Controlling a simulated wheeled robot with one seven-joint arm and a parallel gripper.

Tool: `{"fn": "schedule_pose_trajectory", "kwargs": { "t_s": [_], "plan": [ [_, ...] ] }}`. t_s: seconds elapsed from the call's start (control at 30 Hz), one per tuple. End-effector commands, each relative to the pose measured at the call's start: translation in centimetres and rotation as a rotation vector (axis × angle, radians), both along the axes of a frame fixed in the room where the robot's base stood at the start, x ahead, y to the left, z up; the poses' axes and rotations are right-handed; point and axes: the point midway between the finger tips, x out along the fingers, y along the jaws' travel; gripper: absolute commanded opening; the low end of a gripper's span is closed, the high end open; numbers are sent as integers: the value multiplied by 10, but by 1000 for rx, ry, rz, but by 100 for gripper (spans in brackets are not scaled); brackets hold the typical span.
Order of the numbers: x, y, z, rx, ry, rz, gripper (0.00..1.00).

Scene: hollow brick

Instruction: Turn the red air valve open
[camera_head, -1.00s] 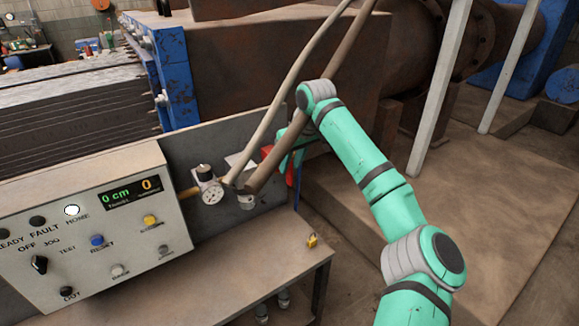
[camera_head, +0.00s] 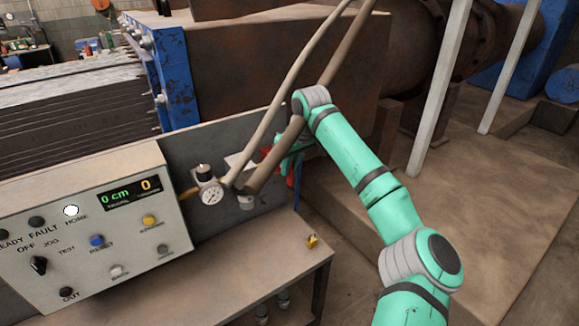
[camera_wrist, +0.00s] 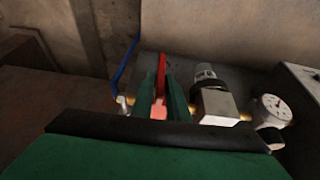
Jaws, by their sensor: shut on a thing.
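The red air valve handle (camera_wrist: 161,70) stands between the two green fingers of my gripper (camera_wrist: 160,82) in the wrist view. The fingers are shut on it, one on each side. Its lower part shows as a pale red patch between the fingers. In the head view, a bit of the red handle (camera_head: 267,152) shows left of my gripper (camera_head: 284,158). My green arm and the brown hose partly hide the valve there. How far the valve is turned is hard to tell.
Hoses (camera_head: 290,92) rise close beside the arm. The control panel (camera_head: 90,240) is at left, and a yellow padlock (camera_head: 312,241) lies on the bench.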

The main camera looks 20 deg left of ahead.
Motion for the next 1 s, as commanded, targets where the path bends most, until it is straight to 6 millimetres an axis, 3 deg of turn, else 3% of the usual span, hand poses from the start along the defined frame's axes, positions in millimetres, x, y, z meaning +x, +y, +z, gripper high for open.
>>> {"fn": "schedule_pose_trajectory", "kwargs": {
  "t_s": [0.27, 1.0],
  "plan": [
    [-4, 4, -1, -92, -119, 4, 0],
    [-16, 13, -11, -518, -663, 4, 0]
  ]
}}
